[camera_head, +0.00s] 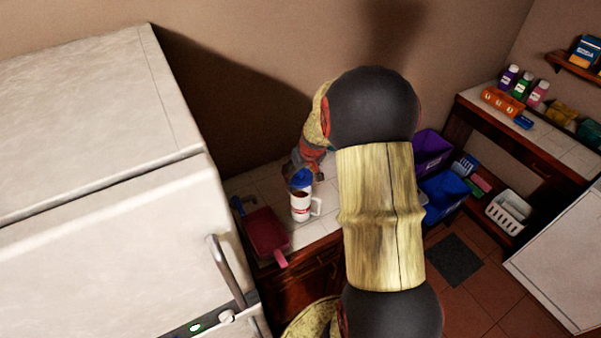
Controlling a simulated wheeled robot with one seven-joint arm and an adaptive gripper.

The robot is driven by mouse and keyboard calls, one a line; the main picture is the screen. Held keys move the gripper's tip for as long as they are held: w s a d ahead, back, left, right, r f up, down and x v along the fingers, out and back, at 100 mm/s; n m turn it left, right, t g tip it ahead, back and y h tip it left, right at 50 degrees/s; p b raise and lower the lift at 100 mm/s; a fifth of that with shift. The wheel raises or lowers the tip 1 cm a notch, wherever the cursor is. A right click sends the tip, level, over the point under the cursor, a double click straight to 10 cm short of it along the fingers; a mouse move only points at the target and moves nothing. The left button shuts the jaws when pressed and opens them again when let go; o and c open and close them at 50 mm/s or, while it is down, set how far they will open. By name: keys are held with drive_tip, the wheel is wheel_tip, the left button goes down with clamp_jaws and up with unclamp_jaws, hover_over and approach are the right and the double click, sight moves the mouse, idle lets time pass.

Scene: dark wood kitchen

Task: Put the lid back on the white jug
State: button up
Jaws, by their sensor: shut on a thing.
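The white jug (300,208) stands upright on the tiled counter, with its handle to the right and a red mark on its side. A blue lid (301,180) is at the jug's mouth, shut in my gripper (301,172). The lid looks slightly tilted. Part of the jug's dark opening shows below it, and I cannot tell whether lid and rim touch. The fingers are small and partly hidden by the lid and my wrist.
A red dustpan-like item (266,234) lies left of the jug near the counter's front edge. A large white fridge (110,180) stands at the left. Purple (430,150) and blue bins (443,193) are right of my arm. A shelf unit with bottles (523,84) is far right.

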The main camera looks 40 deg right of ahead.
drive_tip(key=shift+f+b, duration=1.95)
drive_tip(key=shift+f, duration=0.8)
drive_tip(key=shift+b, duration=0.5)
drive_tip(key=shift+f+b, duration=0.15)
drive_tip(key=shift+b, duration=0.55)
idle(0.5)
idle(0.4)
drive_tip(key=o, duration=1)
drive_tip(key=o, duration=0.3)
drive_tip(key=shift+o, duration=0.2)
